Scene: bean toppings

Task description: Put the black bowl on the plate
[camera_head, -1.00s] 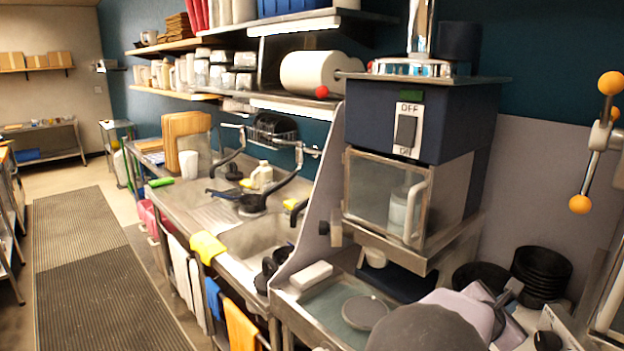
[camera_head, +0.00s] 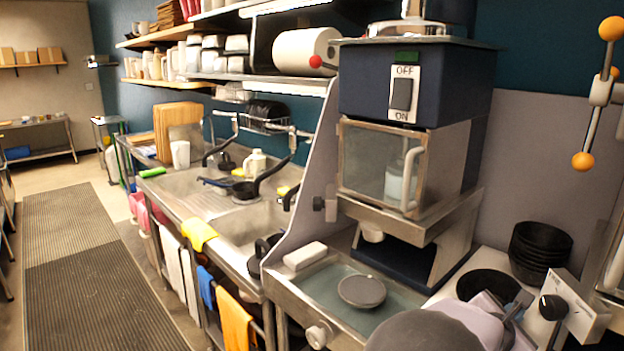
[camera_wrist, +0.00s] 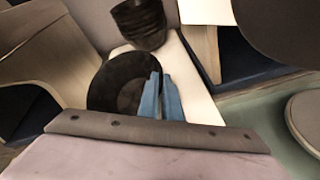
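A single black bowl (camera_head: 484,283) sits on the pale counter right of the machine, its front partly hidden by my arm. In the wrist view the bowl (camera_wrist: 112,83) lies left of and behind my fingers. A round grey plate (camera_head: 361,290) lies on the glassy tray in front of the machine; its edge shows at the right of the wrist view (camera_wrist: 306,120). My gripper (camera_wrist: 161,76) has two blue fingers with a narrow gap between them, near the bowl's right rim. Whether they touch the rim is unclear. In the head view my gripper (camera_head: 517,306) is in front of the bowl.
A stack of black bowls (camera_head: 540,250) stands behind and right of the single bowl. A white box with a black knob (camera_head: 553,307) is close at the right. The dispensing machine (camera_head: 405,130) rises behind the plate. A white block (camera_head: 305,256) lies left of the plate.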

